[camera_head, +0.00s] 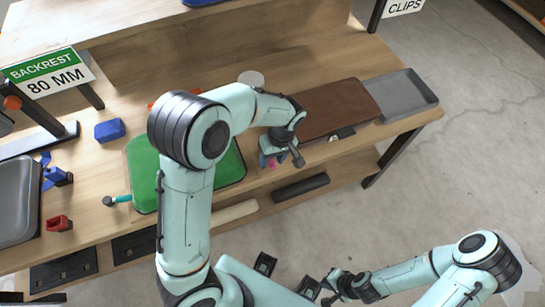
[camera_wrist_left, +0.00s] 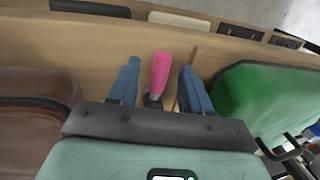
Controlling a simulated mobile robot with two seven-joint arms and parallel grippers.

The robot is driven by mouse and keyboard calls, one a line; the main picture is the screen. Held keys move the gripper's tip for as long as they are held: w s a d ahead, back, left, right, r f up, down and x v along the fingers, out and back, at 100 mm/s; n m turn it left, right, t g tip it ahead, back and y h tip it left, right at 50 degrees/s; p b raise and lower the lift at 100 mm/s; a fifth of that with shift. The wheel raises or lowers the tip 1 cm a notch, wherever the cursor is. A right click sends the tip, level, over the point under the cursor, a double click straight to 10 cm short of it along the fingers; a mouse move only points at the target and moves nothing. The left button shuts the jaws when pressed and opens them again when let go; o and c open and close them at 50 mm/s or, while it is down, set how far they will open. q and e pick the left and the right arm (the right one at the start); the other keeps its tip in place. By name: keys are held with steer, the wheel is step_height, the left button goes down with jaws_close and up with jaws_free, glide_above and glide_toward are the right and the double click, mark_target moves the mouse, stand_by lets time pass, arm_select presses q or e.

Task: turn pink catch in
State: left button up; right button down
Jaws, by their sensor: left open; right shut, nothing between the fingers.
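The pink catch (camera_wrist_left: 160,72) is a rounded pink handle on a dark stem at the bench edge. It stands between the two blue fingers of my left gripper (camera_wrist_left: 159,66), with a gap on each side. In the head view the left gripper (camera_head: 268,160) is over the front edge of the bench, and only a bit of the pink catch (camera_head: 272,164) shows beside its fingers. The left gripper is open. My right gripper (camera_head: 332,292) is shut and empty, low in front of the bench and away from the catch.
A green pad (camera_head: 143,163) lies left of the left gripper, partly behind my arm. A brown pad (camera_head: 335,108) and a grey tray (camera_head: 408,96) lie to the right. A blue block (camera_head: 109,130), a red clip (camera_head: 58,223) and a teal-handled lever (camera_head: 118,200) are at left.

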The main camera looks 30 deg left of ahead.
arm_select(q)
jaws_close()
